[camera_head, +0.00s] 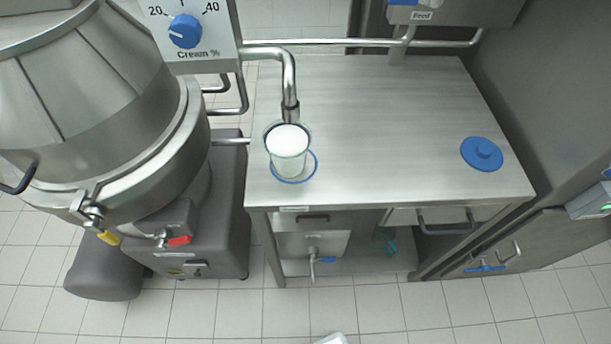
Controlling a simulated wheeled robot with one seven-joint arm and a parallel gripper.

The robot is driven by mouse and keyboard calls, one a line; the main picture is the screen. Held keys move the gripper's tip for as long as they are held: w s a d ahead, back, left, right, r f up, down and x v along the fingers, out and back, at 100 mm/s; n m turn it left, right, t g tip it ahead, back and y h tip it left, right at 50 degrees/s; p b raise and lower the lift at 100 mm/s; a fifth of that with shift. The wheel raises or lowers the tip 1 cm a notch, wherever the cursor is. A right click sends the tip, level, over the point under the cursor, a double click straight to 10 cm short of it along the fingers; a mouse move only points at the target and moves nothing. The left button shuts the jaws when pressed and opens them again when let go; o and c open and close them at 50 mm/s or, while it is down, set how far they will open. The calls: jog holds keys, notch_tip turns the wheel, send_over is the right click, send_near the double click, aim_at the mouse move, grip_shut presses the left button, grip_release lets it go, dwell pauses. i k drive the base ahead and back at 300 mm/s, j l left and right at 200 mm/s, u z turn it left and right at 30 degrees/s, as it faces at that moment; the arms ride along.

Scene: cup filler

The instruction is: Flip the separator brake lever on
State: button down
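The separator (95,110) is a large steel drum on a grey base at the left. On the front of its base is a small metal lever with a red grip (179,240), pointing right. A yellow grip (109,238) shows further left, below the clamp on the drum's rim. No label tells which of the two is the brake lever. My gripper cannot be made out. Only a small pale piece, perhaps part of my arm, shows at the bottom edge.
A steel table (380,120) stands right of the separator. A glass of white liquid (289,150) stands under the spout (290,90) on a blue ring. A blue lid (482,154) lies at the table's right. The tiled floor (400,315) in front is mostly clear.

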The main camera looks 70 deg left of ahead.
aim_at(162, 243)
jog(key=u, duration=3.15)
jog(key=j+u, duration=0.2)
jog(key=u, duration=0.2)
jog(key=j+u, duration=0.25)
jog(key=u, duration=0.15)
